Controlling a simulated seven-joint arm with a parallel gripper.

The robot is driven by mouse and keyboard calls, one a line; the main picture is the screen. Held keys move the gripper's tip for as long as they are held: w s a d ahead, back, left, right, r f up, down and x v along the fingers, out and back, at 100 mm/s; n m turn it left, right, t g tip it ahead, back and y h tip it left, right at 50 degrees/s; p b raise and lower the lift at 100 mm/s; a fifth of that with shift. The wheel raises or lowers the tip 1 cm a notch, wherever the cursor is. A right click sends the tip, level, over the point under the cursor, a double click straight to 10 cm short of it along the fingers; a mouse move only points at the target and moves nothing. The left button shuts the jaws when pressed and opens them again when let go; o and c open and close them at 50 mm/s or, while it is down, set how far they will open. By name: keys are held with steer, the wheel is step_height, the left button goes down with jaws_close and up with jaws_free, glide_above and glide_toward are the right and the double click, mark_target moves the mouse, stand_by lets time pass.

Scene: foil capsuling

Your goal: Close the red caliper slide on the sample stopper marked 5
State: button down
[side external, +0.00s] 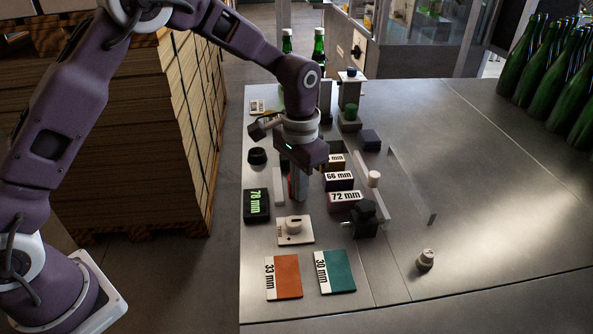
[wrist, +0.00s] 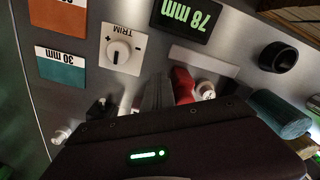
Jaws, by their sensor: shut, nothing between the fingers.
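My gripper (side external: 301,192) points down over the steel table, its fingers shut and empty. In the wrist view its grey fingertips (wrist: 158,88) are right beside the red caliper slide (wrist: 183,86); I cannot tell whether they touch it. A small white stopper (wrist: 206,90) with a reddish mark is close to the slide on its other side; its number is not readable and the gap between them is unclear. In the side view my gripper mostly hides the slide and this stopper. Another pale stopper (side external: 426,260) stands alone at the right.
A 78 mm display (side external: 256,205), a TRIM dial plate (side external: 295,230), and orange (side external: 284,277) and teal (side external: 335,271) cards lie nearby. Labelled blocks (side external: 345,200) and a dark clamp-like block (side external: 366,216) stand right of my gripper. The table's right side is largely clear.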

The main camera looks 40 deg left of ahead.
steer(key=shift+w+a, duration=1.75)
stand_by(1.2)
steer(key=shift+s, duration=0.1)
steer(key=shift+s+d, duration=0.35)
steer(key=shift+d, duration=0.1)
steer(key=shift+r, duration=3.5)
